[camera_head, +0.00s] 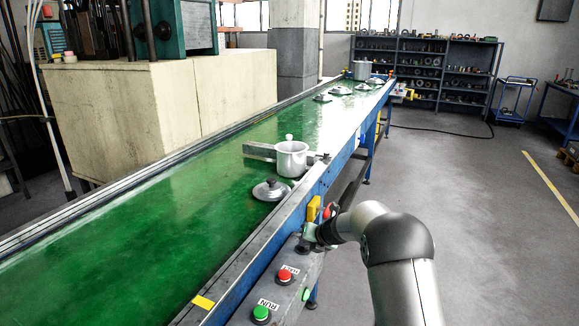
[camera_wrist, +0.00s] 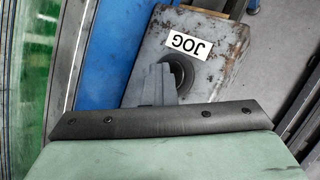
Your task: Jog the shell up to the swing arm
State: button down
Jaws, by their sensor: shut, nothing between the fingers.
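The shell, a pale grey pot (camera_head: 291,160), stands upright on the green conveyor belt (camera_head: 150,215). The swing arm, a grey metal bar (camera_head: 259,151), reaches across the belt behind it. The pot hides the bar's middle; I cannot tell whether they touch. My gripper (camera_head: 312,234) is at the control box (camera_head: 290,272) beside the belt. In the wrist view its grey fingers (camera_wrist: 152,84) are shut and empty, at the dark round button (camera_wrist: 181,74) by the JOG label (camera_wrist: 188,45). They partly hide the button; I cannot tell whether they press it.
A lid with a dark knob (camera_head: 271,190) lies on the belt in front of the pot. A red button (camera_head: 285,275) and a green RUN button (camera_head: 261,313) sit on the box. Another pot (camera_head: 362,70) and several lids are farther up the belt.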

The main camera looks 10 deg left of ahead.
aim_at(305, 248)
jog(key=shift+s+f+p, duration=0.25)
jog(key=shift+p, duration=0.15)
notch_tip(305, 248, up, 6)
jog(key=p, duration=0.6)
jog(key=shift+w+r, duration=0.15)
jog(key=shift+r, duration=0.3)
jog(key=s+d+r+n+g+h, duration=0.1)
jog(key=s+d+r+n, duration=0.25)
jog(key=s+n, duration=0.35)
jog(key=s+d+r+n+g+h, duration=0.1)
jog(key=s+d+r+n, duration=0.2)
jog(key=s+r+n, duration=0.45)
jog(key=s+d+r+n+g, duration=0.15)
jog(key=s+d+n, duration=0.3)
jog(key=s, duration=0.45)
jog(key=s+d+n+g+h, duration=0.1)
jog(key=s+d+n+h, duration=0.1)
jog(key=s+d+n, duration=0.3)
jog(key=s+d+f+n+h, duration=0.1)
jog(key=s+d+n+h, duration=0.2)
jog(key=s+n, duration=0.8)
jog(key=s+d, duration=0.1)
jog(key=s, duration=0.7)
jog(key=shift+s+d+g, duration=0.35)
jog(key=shift+s, duration=0.05)
